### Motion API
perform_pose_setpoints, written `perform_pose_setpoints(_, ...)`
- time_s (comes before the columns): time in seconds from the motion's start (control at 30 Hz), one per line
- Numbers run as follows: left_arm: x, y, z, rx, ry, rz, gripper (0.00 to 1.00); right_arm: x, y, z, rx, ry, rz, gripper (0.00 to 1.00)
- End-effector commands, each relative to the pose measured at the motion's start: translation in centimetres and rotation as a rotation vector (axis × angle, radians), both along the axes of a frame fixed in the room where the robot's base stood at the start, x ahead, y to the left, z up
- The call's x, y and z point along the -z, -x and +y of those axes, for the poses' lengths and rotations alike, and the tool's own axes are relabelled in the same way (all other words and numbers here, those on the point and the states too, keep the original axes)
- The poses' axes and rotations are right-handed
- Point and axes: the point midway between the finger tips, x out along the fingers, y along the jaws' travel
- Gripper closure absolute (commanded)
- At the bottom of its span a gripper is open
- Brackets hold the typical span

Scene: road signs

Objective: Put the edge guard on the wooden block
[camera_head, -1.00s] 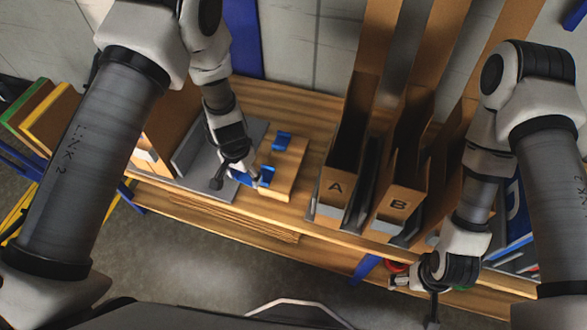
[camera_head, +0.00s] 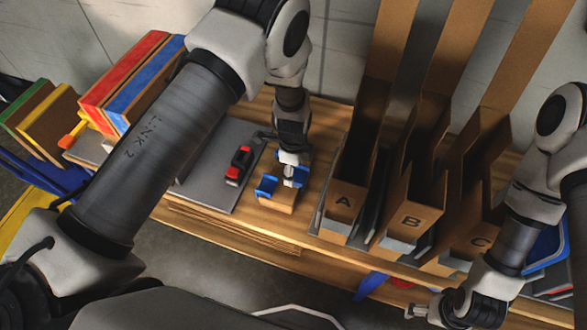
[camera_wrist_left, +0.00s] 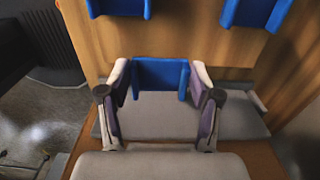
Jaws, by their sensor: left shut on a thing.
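The wooden block (camera_head: 277,205) lies on the bench below my left gripper (camera_head: 290,174); it fills the upper part of the left wrist view (camera_wrist_left: 200,45). In the wrist view my left gripper (camera_wrist_left: 160,80) is shut on a blue edge guard (camera_wrist_left: 160,72), with a finger at each end. The held guard overlaps the block's near edge there; I cannot tell whether it touches. Two more blue guards, one left (camera_wrist_left: 118,6) and one right (camera_wrist_left: 252,12), sit further along the block. My right gripper (camera_head: 418,312) is low at right, away from the block; its jaws are too small to read.
A grey plate (camera_head: 215,180) lies left of the block with a red and black item (camera_head: 239,166) on it. Bins A (camera_head: 343,205), B (camera_head: 410,222) and C (camera_head: 478,242) stand close on the right.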

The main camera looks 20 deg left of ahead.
Motion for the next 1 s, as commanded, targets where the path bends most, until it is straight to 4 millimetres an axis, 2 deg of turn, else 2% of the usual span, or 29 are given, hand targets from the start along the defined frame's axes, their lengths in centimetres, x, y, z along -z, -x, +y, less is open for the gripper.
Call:
perform_pose_setpoints(0.7, 1.2, -0.1, 0.0, -0.001, 0.000, -0.003, 0.71, 0.2, 0.0, 0.0, 0.000, 0.000, 0.000, 0.11)
perform_pose_setpoints(0.73, 1.2, -0.1, 0.0, -0.001, 0.000, -0.003, 0.26, 0.2, 0.0, 0.0, 0.000, 0.000, 0.000, 0.11)
perform_pose_setpoints(0.77, 1.2, -0.1, 0.0, -0.001, 0.000, -0.003, 0.15, 0.2, 0.0, 0.0, 0.000, 0.000, 0.000, 0.11)
perform_pose_setpoints(0.8, 1.2, -0.1, 0.0, -0.001, 0.000, -0.002, 0.11, 0.2, 0.0, 0.0, 0.000, 0.000, 0.000, 0.11)
perform_pose_setpoints(1.0, 1.2, -0.1, 0.0, -0.001, 0.000, -0.002, 0.11, 0.2, 0.0, 0.0, 0.000, 0.000, 0.000, 0.11)
